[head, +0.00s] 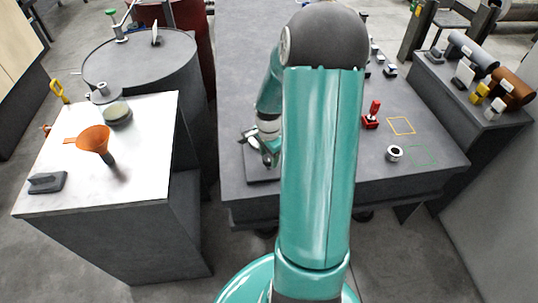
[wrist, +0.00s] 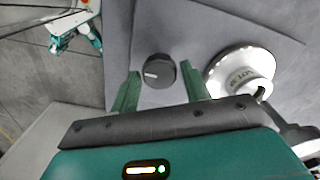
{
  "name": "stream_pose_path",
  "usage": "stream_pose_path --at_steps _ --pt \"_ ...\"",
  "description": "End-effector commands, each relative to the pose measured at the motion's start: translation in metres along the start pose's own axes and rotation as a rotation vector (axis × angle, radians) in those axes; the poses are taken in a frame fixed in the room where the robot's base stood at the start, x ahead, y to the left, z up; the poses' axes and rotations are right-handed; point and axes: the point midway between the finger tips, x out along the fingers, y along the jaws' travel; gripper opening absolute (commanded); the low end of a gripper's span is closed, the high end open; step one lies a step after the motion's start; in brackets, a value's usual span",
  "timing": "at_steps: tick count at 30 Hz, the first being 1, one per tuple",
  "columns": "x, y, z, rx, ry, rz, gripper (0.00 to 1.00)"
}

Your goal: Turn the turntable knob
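The turntable knob (wrist: 159,71) is a short black cylinder with a white mark, on a dark grey plate (wrist: 205,28) in the wrist view. A round silver-white disc (wrist: 240,68) sits on the plate right of the knob. My gripper (wrist: 160,74) is open, its two green fingers on either side of the knob with gaps visible. Whether the fingertips are down at knob height I cannot tell. In the head view my gripper (head: 262,148) is at the left part of the grey table, over the plate (head: 262,176); my arm hides part of this area and the knob is not visible there.
A white-topped table (head: 150,140) with an orange funnel (head: 94,140) stands left. On the grey table (head: 430,150), a red item (head: 371,117) and a small white-rimmed cylinder (head: 394,153) stand right of my arm. A grey drum (head: 150,65) stands behind left.

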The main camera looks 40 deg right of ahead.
Motion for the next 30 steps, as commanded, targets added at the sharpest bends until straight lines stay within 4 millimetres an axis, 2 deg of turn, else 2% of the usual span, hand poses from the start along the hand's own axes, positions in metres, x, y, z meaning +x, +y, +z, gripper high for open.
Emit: stream_pose_path --at_steps 1,4,5,17,30 --pt "-0.0001 0.0000 -0.0001 0.000 0.000 0.000 0.36" --pt "-0.0002 0.0000 -0.0001 0.000 0.000 0.000 0.16" --pt "-0.0003 -0.0001 -0.0002 0.000 0.000 0.000 0.15" --pt "-0.0006 -0.0004 0.0000 -0.062 0.000 -0.001 0.15" --pt "-0.0010 -0.0015 0.0003 -0.395 0.001 -0.001 0.15"
